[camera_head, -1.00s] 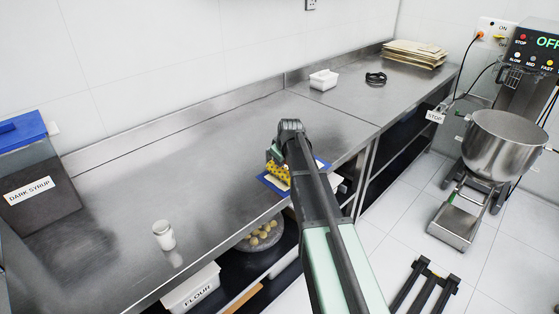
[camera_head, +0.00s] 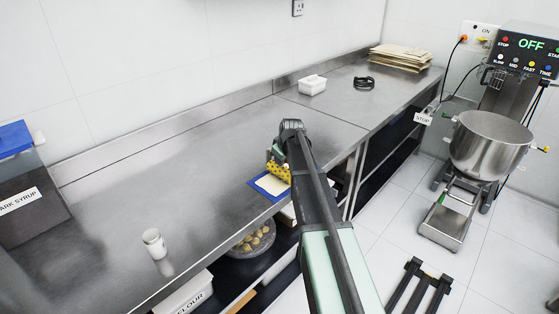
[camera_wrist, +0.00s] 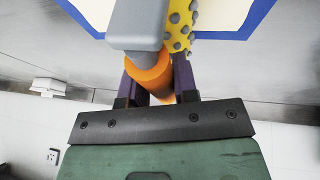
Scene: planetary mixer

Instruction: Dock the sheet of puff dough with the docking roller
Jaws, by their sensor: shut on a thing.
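My gripper (camera_wrist: 157,84) is shut on the orange handle (camera_wrist: 150,78) of the docking roller. The roller is a yellow cylinder with grey studs; it shows in the head view (camera_head: 280,172) and at the top of the wrist view (camera_wrist: 181,25). The pale sheet of puff dough (camera_head: 270,185) lies on a blue-edged mat (camera_head: 254,188) near the counter's front edge. The roller is over the sheet's far right part; I cannot tell whether it touches. My arm hides part of the mat. The sheet also shows in the wrist view (camera_wrist: 222,14).
A white shaker (camera_head: 153,243) stands on the counter at front left, near a blue-lidded syrup bin (camera_head: 30,200). A white tub (camera_head: 312,86), black ring (camera_head: 364,83) and stacked sheets (camera_head: 402,57) are farther back. The mixer bowl (camera_head: 489,143) stands right. Much of the counter is clear.

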